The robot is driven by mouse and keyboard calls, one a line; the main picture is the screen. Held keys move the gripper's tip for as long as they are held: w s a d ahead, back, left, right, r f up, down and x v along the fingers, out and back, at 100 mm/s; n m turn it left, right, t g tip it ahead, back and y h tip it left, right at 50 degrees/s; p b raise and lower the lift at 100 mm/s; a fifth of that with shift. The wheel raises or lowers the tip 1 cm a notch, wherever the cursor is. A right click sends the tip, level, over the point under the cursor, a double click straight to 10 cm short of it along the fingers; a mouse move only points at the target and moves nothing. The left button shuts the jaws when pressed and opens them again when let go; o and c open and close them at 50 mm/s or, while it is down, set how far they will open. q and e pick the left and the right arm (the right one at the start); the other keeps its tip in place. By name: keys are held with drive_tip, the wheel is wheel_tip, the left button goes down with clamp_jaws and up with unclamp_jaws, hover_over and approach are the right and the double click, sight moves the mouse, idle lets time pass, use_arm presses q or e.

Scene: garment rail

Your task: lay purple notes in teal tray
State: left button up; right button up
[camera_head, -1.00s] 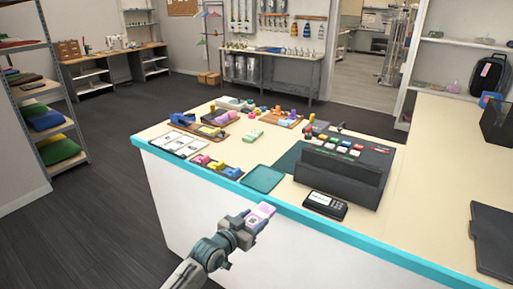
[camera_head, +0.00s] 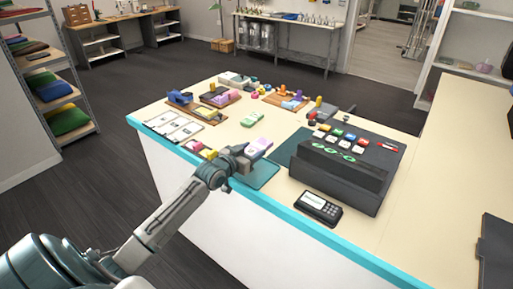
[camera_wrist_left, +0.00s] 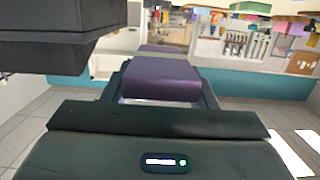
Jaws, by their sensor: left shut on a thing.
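The purple notes (camera_head: 258,147) are a small pale-purple block in the jaws of my left gripper (camera_head: 243,155). My left gripper is shut on them and holds them over the teal tray. In the left wrist view the purple notes (camera_wrist_left: 162,80) show as a purple block between the fingers. The teal tray (camera_head: 262,177) lies on the counter near its front edge, partly hidden behind my gripper. I cannot tell the exact gap between the notes and the tray. My right gripper is not in view.
A black card terminal (camera_head: 317,207) and a large dark register (camera_head: 343,170) stand right of the tray. A green block (camera_head: 252,118) lies behind it. White cards (camera_head: 173,127) and coloured pieces lie to the left. The counter at right is mostly clear.

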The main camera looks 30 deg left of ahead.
sight(251, 175)
use_arm(q)
drive_tip(key=shift+s+f, duration=0.2)
drive_tip(key=shift+s, duration=0.05)
drive_tip(key=shift+s+f+b, duration=0.1)
drive_tip(key=shift+f+b, duration=0.2)
drive_tip(key=shift+b, duration=0.2)
drive_tip(key=f+b, duration=0.1)
drive_tip(key=f, duration=0.1)
drive_tip(key=f+b, duration=0.1)
drive_tip(key=b, duration=0.1)
drive_tip(key=shift+w+f, duration=0.4)
drive_tip(key=shift+s+f+b, duration=0.2)
drive_tip(key=shift+f+b, duration=0.45)
drive_tip(key=shift+f, duration=0.05)
drive_tip(key=shift+w+f+b, duration=0.1)
drive_tip(key=shift+f+b, duration=0.65)
drive_tip(key=shift+f, duration=0.2)
drive_tip(key=shift+s, duration=0.25)
drive_tip(key=shift+f, duration=0.2)
